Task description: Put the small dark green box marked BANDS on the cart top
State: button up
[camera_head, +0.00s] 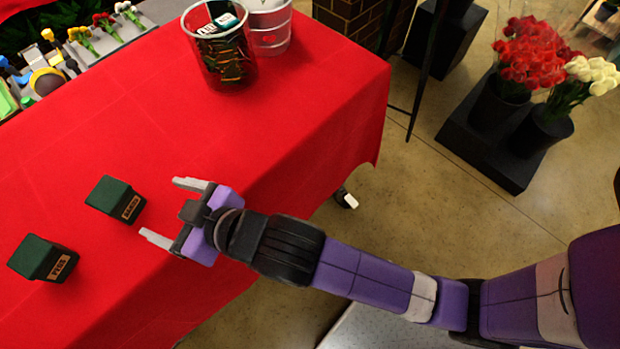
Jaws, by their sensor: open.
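Two small dark green boxes sit on the red-covered table. The farther one (112,198) has a tan label that seems to read BANDS, though the print is small. The nearer left box (42,258) has a different, shorter label that I cannot read surely. My gripper (158,207) is open and empty, just right of the farther box. Its two pale fingers point left towards that box, and the box does not appear to be between them. I cannot tell the gripper's height above the cloth. No cart top can be surely made out.
The red tablecloth (280,120) is clear around the boxes. A clear container (217,60) with dark contents and another clear vessel (270,28) stand at the back. A pale speckled surface (390,330) shows at the bottom.

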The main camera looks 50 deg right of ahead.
jog(key=s+d+f+m+h, duration=0.1)
jog(key=s+d+f, duration=0.4)
jog(key=s+d, duration=0.75)
jog(key=s+d+r+m+t+h, duration=0.1)
jog(key=s+d+r, duration=0.1)
jog(key=s, duration=0.6)
jog(key=s+d+r+m+t+h, duration=0.1)
jog(key=s+d, duration=0.3)
jog(key=s, duration=0.4)
jog(key=shift+r+m+h, duration=0.5)
jog(key=shift+r+h, duration=0.2)
jog(key=shift+r, duration=0.1)
jog(key=shift+d, duration=0.1)
